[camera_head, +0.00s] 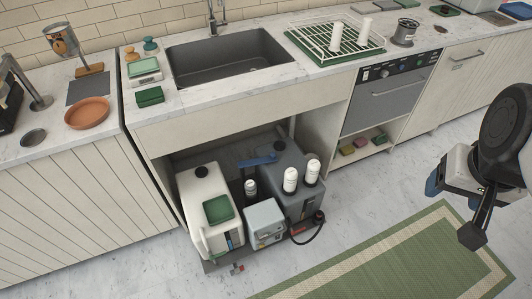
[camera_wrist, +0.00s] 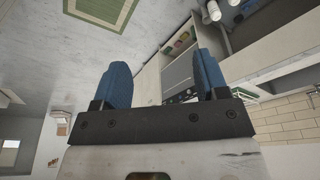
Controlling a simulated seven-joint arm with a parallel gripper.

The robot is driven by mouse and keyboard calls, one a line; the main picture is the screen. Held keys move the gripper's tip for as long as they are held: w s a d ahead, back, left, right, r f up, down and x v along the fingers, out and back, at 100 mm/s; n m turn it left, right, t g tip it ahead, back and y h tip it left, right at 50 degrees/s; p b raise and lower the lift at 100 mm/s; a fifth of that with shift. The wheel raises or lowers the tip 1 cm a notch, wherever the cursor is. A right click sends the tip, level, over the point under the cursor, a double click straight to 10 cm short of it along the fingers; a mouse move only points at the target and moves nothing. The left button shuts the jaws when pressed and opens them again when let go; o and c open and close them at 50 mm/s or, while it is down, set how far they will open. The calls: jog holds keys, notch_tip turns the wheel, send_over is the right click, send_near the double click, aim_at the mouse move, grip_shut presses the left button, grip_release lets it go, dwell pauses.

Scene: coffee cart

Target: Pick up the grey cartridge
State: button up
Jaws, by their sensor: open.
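No single thing stands out clearly as the grey cartridge. In the open cabinet under the sink, two white capped cylinders (camera_head: 290,180) (camera_head: 313,171) stand upright by a dark grey tank (camera_head: 305,206). A smaller white-topped cylinder (camera_head: 251,187) stands left of them. A silver-grey canister (camera_head: 403,33) stands on the counter right of the dish rack. My gripper (camera_wrist: 162,76) is open and empty, with its blue fingers spread wide. In the head view it hangs above the floor at the far right, well away from the cabinet.
A white tank (camera_head: 205,196) with a green pad (camera_head: 219,209) and a light grey box (camera_head: 265,216) crowd the cabinet. A black hose (camera_head: 309,236) loops out in front. The sink counter (camera_head: 225,99) overhangs them.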

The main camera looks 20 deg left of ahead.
jog(key=o, duration=0.5)
jog(key=shift+c, duration=0.2)
